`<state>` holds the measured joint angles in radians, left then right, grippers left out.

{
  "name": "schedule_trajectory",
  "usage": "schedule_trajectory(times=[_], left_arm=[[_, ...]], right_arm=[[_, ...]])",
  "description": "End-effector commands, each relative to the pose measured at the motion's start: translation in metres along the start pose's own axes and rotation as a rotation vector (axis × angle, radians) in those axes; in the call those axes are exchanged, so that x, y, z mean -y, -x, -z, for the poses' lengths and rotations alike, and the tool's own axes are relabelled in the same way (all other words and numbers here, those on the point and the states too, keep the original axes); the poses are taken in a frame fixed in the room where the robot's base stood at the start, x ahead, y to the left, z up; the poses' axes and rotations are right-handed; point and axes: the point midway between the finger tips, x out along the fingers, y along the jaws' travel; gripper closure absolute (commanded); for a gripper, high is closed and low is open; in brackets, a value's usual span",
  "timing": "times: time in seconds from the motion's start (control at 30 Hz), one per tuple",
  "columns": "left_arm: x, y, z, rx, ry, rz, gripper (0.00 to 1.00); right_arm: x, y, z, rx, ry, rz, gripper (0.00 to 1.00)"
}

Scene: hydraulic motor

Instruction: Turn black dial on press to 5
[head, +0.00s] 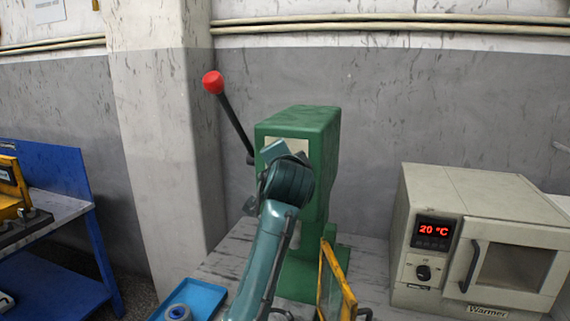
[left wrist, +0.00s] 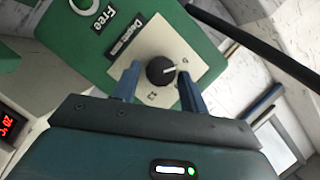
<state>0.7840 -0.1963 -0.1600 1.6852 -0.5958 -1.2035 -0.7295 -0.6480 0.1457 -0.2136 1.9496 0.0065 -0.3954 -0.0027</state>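The green press (head: 318,150) stands on the bench in the head view, with a black lever ending in a red ball (head: 213,82). My left arm reaches up in front of it and hides its dial there. In the left wrist view the black dial (left wrist: 160,71) sits on a pale scale plate (left wrist: 150,45) on the green press face (left wrist: 85,40). Its white pointer mark points to the right; the scale figures are too small to read surely. My left gripper (left wrist: 159,68) is open, with one blue finger on each side of the dial, seemingly not closed on it. My right gripper is not seen.
A warmer oven (head: 480,240) reading 20 °C stands to the right on the bench. A yellow frame (head: 338,280) is in front of the press. A blue tray (head: 200,297) lies at the lower left. A blue workbench (head: 55,215) stands at the far left.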

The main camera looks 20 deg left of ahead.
Motion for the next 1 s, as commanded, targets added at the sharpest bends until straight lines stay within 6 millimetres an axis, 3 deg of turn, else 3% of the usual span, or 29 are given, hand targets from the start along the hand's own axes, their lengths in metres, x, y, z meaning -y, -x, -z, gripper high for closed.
schedule_trajectory(times=[0.13,0.47,1.0], left_arm=[[0.0,0.0,0.0,0.0,-0.001,0.001,0.45],[-0.001,0.006,0.0,-0.001,-0.002,0.001,0.45],[-0.001,0.112,0.0,-0.003,0.0,0.001,0.45]], right_arm=[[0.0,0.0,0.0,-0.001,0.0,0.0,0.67],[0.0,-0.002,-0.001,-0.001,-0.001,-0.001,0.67],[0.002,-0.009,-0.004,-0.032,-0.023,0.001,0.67]])
